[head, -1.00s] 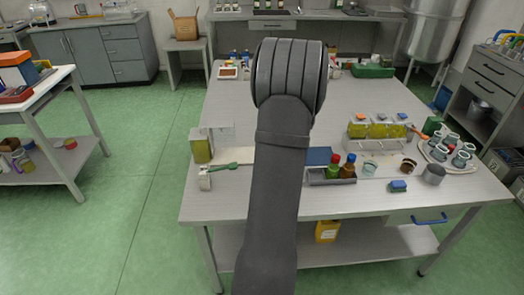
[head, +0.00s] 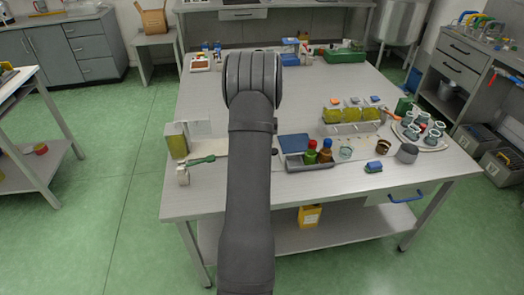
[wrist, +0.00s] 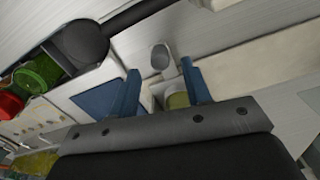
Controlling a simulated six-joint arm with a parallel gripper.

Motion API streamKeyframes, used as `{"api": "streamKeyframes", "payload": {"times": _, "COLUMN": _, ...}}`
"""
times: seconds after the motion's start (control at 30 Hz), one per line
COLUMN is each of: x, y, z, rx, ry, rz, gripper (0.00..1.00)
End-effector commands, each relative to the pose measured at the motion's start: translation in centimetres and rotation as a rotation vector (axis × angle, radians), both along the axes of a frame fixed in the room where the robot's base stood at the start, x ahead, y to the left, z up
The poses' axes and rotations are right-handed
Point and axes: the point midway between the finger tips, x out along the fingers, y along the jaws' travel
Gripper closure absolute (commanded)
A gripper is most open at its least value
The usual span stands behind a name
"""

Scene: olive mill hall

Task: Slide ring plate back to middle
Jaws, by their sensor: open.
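In the wrist view my gripper (wrist: 160,68) is open, its two blue fingers apart. Between and just beyond the fingertips is a pale piece with a round grey disc (wrist: 160,56), which may be the ring plate; I cannot tell for sure. An olive-coloured piece (wrist: 177,100) shows lower between the fingers. A long pale board (wrist: 250,66) runs off to the right; it also shows in the head view (head: 222,147), partly behind my arm. My arm hides the gripper and the middle of the board in the head view. I see no grip on anything.
A blue square (head: 293,143) lies just right of my arm. At left are an olive block (head: 176,140) and a green-handled tool (head: 200,161).

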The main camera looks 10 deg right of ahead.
Motion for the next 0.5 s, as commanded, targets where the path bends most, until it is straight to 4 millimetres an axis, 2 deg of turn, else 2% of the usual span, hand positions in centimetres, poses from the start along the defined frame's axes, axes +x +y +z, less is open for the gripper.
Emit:
{"api": "streamKeyframes", "payload": {"times": 0.1, "x": 0.0, "y": 0.0, "z": -2.0, "rx": 0.000, "ry": 0.002, "rz": 0.000, "gripper": 0.56}}
{"api": "streamKeyframes", "payload": {"times": 0.2, "x": 0.0, "y": 0.0, "z": -3.0, "rx": 0.000, "ry": 0.000, "rz": 0.000, "gripper": 0.56}}
{"api": "streamKeyframes", "payload": {"times": 0.5, "x": 0.0, "y": 0.0, "z": -3.9, "rx": 0.000, "ry": -0.002, "rz": 0.000, "gripper": 0.56}}
